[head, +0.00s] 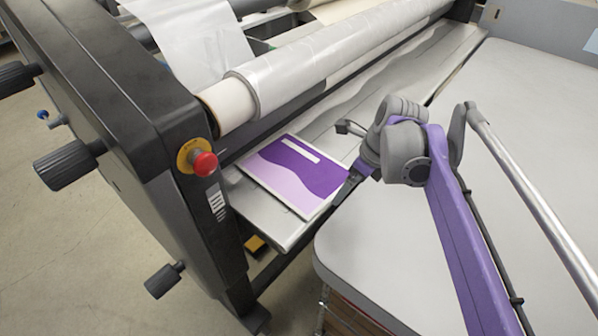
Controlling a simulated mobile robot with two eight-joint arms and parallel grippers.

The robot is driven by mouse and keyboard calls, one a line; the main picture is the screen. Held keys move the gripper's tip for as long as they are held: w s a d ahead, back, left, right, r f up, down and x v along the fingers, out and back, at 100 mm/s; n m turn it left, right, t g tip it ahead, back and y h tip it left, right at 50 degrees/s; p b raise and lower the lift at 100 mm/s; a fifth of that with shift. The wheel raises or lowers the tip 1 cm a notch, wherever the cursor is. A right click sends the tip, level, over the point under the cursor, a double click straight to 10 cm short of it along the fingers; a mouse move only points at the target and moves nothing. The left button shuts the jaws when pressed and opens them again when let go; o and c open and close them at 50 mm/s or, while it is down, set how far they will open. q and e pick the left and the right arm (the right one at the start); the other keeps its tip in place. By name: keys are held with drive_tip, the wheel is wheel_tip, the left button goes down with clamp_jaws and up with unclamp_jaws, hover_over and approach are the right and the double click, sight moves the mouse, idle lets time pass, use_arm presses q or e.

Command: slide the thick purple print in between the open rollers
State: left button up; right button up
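The purple print (292,173), a flat board with dark and light purple waves, a white strip and a thick pale edge, lies over the laminator's grey infeed shelf (262,213). Its far edge is close to the dark gap below the large silver roll (335,62). The rollers' opening is mostly hidden under that roll. My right gripper (344,190) is at the print's right edge, one dark finger running along it. The second finger is hidden, so I cannot tell whether it grips the print. My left gripper is not in view.
The laminator's black side housing (150,120) with a red stop button (204,164) and black knobs (66,165) stands left of the print. A large grey table (520,120) fills the right, with a narrow gap between it and the shelf.

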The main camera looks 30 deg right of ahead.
sight(350, 196)
drive_tip(key=shift+f+b, duration=0.95)
drive_tip(key=shift+f, duration=0.65)
drive_tip(key=shift+s+d, duration=0.1)
drive_tip(key=shift+s, duration=0.15)
idle(1.0)
drive_tip(key=shift+d, duration=0.1)
drive_tip(key=shift+w+d, duration=0.3)
drive_tip(key=shift+d, duration=0.55)
drive_tip(key=shift+w+a, duration=0.2)
drive_tip(key=shift+w, duration=0.5)
drive_tip(key=shift+w+a, duration=0.2)
drive_tip(key=shift+w, duration=0.5)
drive_tip(key=shift+s+p, duration=0.3)
drive_tip(key=shift+p, duration=0.1)
drive_tip(key=shift+a, duration=0.15)
drive_tip(key=shift+s+a, duration=0.15)
drive_tip(key=shift+a, duration=0.4)
